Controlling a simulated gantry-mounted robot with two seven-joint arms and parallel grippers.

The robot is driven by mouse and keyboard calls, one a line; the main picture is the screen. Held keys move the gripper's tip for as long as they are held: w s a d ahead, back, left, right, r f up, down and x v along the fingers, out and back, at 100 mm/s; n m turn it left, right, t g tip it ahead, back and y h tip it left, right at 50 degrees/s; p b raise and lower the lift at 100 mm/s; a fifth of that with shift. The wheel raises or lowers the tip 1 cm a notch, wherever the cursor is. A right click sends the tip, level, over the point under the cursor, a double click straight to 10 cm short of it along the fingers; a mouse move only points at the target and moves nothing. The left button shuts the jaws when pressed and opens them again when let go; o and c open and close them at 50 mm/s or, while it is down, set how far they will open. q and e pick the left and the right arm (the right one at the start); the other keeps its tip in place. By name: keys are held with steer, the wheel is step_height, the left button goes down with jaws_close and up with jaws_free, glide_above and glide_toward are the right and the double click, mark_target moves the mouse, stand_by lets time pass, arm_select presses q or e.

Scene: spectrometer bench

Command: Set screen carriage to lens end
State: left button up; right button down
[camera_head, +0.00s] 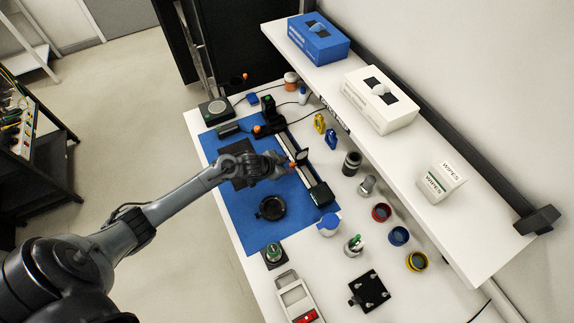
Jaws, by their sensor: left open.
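My left gripper (287,165) reaches over the blue mat (226,202) to the optical rail (285,143). It is open. Its fingertips are at a small carriage with a dark upright plate and an orange knob (292,164), partway along the rail; this looks like the screen carriage (303,156). I cannot tell whether the fingers touch it. A black block (321,194) sits at the rail's near end. A black upright unit (268,108) stands at the far end. Which end carries the lens is too small to tell. My right gripper is out of view.
A black ring-shaped dish (271,207) lies on the mat near the rail. A shelf (450,225) with boxes overhangs the bench's right side. The mat's near left is clear.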

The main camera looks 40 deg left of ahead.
arm_select(q)
steer(key=shift+w+f, duration=0.2)
steer(key=shift+w, duration=0.05)
jaws_close()
stand_by(0.3)
